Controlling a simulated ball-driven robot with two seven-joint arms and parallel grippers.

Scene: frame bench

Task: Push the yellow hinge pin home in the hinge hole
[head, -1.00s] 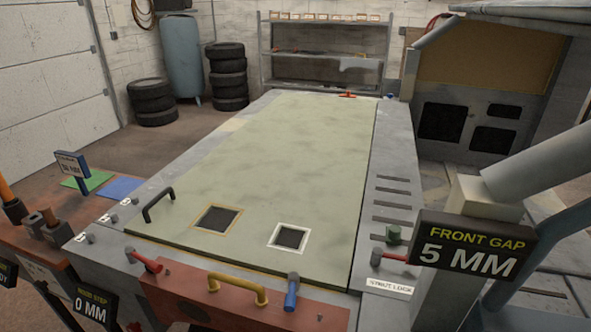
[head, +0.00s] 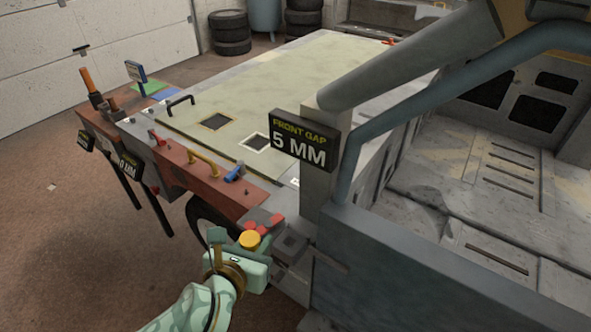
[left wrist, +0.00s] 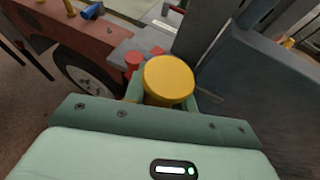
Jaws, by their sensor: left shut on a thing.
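The yellow hinge pin (head: 249,240) shows as a round yellow head in the head view, at the front corner by the red and grey corner block. My left gripper (head: 242,248), pale green, is shut on it. In the left wrist view the pin head (left wrist: 168,78) fills the space between my left fingers (left wrist: 165,97). The pin's lower end and the hinge hole are hidden, so I cannot tell how deep the pin sits. My right gripper is in neither view.
A "FRONT GAP 5 MM" sign (head: 302,143) hangs on a grey post behind the gripper. A grey-blue wall (head: 420,275) stands close on the right. The red front beam (head: 215,190) carries a yellow handle (head: 203,164). Open floor lies at the left.

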